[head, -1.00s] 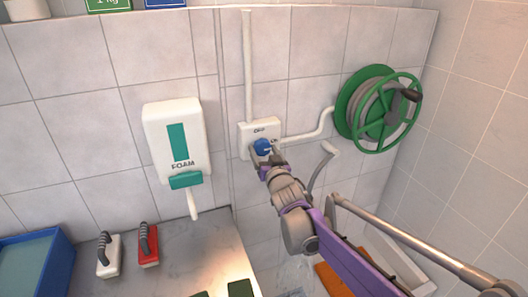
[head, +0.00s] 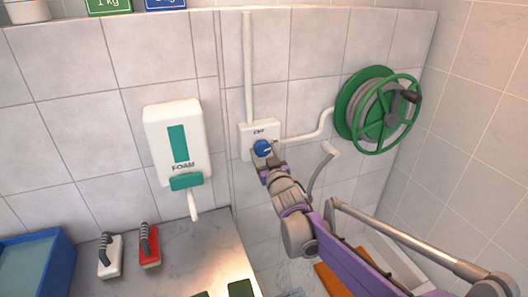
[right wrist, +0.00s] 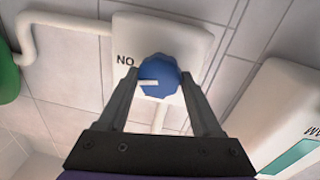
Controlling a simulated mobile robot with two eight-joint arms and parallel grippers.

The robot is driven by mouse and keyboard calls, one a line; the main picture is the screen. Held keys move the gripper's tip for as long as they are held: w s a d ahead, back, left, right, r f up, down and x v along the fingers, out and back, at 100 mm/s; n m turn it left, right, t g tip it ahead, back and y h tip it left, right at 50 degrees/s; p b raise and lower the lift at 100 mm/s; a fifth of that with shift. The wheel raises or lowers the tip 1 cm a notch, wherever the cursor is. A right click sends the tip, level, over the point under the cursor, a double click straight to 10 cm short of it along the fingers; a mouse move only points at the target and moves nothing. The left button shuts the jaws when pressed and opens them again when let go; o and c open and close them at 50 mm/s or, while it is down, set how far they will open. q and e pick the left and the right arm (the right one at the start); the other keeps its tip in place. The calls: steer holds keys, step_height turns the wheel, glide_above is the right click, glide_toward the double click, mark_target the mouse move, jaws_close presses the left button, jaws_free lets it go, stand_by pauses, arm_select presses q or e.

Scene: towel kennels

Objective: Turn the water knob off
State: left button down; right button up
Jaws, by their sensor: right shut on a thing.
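The water knob (head: 262,148) is blue and sits on a white wall box (head: 246,141) marked OFF at the top. In the right wrist view the knob (right wrist: 160,76) has a white pointer directed left, roughly toward the ON lettering, which appears upside down on the box (right wrist: 190,35). My right gripper (head: 268,160) is at the knob. In the wrist view its two fingers (right wrist: 160,92) stand on either side of the knob, shut on it. The knob's lower edge is partly hidden in the head view. My left gripper is not in view.
A green hose reel (head: 378,110) hangs right of the box, joined by a white pipe (head: 318,129). A foam dispenser (head: 178,140) hangs to the left.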

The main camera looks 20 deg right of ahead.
steer(key=n, duration=0.3)
steer(key=shift+n, duration=0.4)
steer(key=n, duration=0.3)
steer(key=shift+n+t, duration=0.3)
steer(key=shift+n, duration=0.1)
steer(key=n+y, duration=0.1)
steer(key=n, duration=0.3)
steer(key=shift+d, duration=0.1)
steer(key=shift+f+n+y+p, duration=0.1)
steer(key=shift+n+y+p, duration=0.2)
steer(key=shift+n, duration=1.8)
steer(key=o, duration=1.4)
steer(key=shift+c, duration=0.2)
steer(key=shift+s, duration=0.1)
steer(key=s+b, duration=0.1)
steer(key=s, duration=0.9)
steer(key=shift+s+a+f+b, duration=0.25)
steer(key=shift+s+f+b, duration=0.1)
steer(key=shift+f, duration=0.1)
